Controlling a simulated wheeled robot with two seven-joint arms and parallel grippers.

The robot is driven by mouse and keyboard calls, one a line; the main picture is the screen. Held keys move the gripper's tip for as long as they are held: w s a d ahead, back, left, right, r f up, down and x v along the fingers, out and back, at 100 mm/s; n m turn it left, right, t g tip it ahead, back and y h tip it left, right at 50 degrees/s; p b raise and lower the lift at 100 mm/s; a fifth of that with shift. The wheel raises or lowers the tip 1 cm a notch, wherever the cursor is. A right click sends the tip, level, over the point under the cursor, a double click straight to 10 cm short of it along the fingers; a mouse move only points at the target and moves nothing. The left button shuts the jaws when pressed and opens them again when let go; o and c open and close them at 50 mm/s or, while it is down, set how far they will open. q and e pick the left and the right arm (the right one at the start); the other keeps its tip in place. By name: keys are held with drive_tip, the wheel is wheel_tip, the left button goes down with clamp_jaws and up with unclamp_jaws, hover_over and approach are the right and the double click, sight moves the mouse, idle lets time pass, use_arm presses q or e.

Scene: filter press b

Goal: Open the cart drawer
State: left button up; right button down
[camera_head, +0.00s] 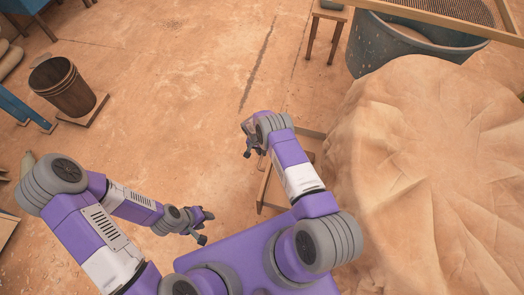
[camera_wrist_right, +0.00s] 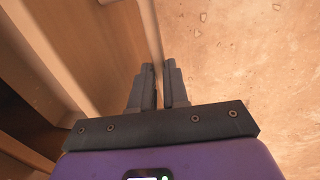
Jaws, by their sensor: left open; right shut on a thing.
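The wooden drawer (camera_head: 271,192) sticks out to the left from beside the cloth-covered cart (camera_head: 425,165), with its inside partly in view. My right arm crosses over it and hides much of it. My right gripper (camera_head: 255,152) is at the drawer's outer left side. In the right wrist view the right gripper (camera_wrist_right: 163,75) is shut on the thin edge of the drawer's wooden front panel (camera_wrist_right: 130,35), with the drawer's inside on the left and the floor on the right. My left gripper (camera_head: 207,227) is open and empty, in front of my body and apart from the drawer.
A large grey tub (camera_head: 405,48) stands at the back right, with a small wooden stool (camera_head: 325,30) left of it. A wooden bucket (camera_head: 62,87) is at the far left. The sandy floor (camera_head: 180,75) left of the drawer is clear.

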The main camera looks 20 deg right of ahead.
drive_tip(key=c, duration=1.1)
unclamp_jaws()
drive_tip(key=r+p, duration=0.1)
drive_tip(key=r, duration=0.1)
drive_tip(key=r+p, duration=0.1)
drive_tip(key=r, duration=0.2)
drive_tip(key=w+a+r, duration=0.1)
drive_tip(key=r, duration=0.1)
drive_tip(key=shift+r+p, duration=0.25)
drive_tip(key=shift+p, duration=0.15)
drive_tip(key=shift+s+a, duration=0.1)
drive_tip(key=shift+s, duration=0.05)
